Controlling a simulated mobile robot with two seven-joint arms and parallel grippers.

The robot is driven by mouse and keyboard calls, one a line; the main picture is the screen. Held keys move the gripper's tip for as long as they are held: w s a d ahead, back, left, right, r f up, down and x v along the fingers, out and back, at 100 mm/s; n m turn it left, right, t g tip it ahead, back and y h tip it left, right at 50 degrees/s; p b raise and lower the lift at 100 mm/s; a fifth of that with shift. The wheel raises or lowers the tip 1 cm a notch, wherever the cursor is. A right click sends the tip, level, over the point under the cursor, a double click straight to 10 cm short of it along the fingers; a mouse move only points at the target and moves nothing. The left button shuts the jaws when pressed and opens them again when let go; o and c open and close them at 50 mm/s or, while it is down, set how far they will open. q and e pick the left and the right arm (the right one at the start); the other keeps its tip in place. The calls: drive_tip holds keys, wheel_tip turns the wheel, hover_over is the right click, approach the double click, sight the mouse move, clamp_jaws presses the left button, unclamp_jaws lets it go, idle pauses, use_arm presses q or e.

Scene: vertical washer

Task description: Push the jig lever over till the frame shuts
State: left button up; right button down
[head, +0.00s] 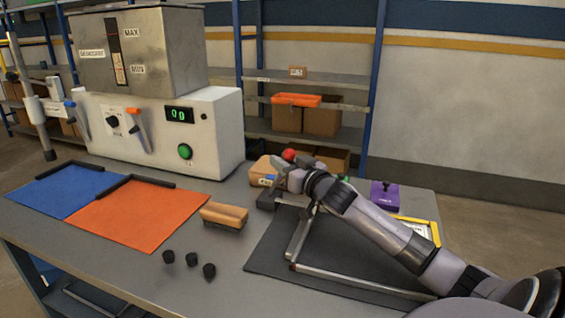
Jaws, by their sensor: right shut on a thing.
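A lever with a red ball knob (289,155) stands at the back of the jig, beyond the black mat (268,256). My right gripper (284,175) is at the lever, just below the knob, and is shut on it; the hand hides most of the lever's shaft. The jig's metal frame (350,280) shows as thin grey bars over the black mat, partly hidden under my right arm. I cannot tell from this view how far the frame is tilted. My left gripper is not in view.
A white machine (222,130) with a steel tank stands at the back left. Blue (60,190) and orange (135,215) mats, a tan block (224,215), black caps (191,259) and a purple block (385,194) lie on the grey table.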

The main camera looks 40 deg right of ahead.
drive_tip(key=shift+s+d, duration=0.1)
drive_tip(key=shift+d, duration=0.3)
